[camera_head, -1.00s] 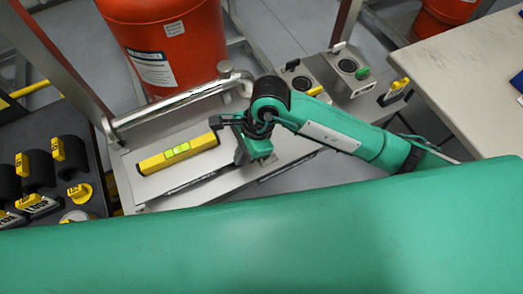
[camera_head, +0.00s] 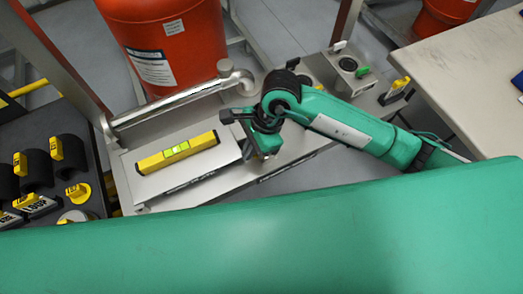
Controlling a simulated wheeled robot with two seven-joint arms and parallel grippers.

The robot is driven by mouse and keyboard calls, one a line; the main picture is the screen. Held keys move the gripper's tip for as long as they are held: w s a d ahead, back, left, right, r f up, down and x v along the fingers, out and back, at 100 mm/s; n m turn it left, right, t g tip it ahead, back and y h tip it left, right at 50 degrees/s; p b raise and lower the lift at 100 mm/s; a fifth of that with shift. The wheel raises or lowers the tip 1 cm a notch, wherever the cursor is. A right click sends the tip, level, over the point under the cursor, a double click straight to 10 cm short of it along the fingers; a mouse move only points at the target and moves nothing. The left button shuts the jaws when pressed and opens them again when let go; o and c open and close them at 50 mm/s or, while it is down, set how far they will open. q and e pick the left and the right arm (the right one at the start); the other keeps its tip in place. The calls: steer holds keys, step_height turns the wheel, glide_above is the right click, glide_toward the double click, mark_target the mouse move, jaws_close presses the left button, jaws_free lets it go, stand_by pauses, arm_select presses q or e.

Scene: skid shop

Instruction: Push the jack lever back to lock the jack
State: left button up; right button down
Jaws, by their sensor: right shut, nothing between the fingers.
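My right gripper (camera_head: 247,152) is over the grey metal bench plate, just right of the yellow spirit level (camera_head: 178,152). It is shut with nothing held. My own wrist covers much of it, so its fingertips are hard to see. I cannot make out for certain which part is the jack lever. My gripper is apart from these three. My left gripper is not in view.
A silver bent pipe (camera_head: 170,106) runs behind the level on the bench plate (camera_head: 150,198). A red tank (camera_head: 168,45) stands behind. Black holders with yellow tags (camera_head: 70,152) are at left. A pale table (camera_head: 470,90) is at right.

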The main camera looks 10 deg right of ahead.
steer(key=shift+d, duration=0.25)
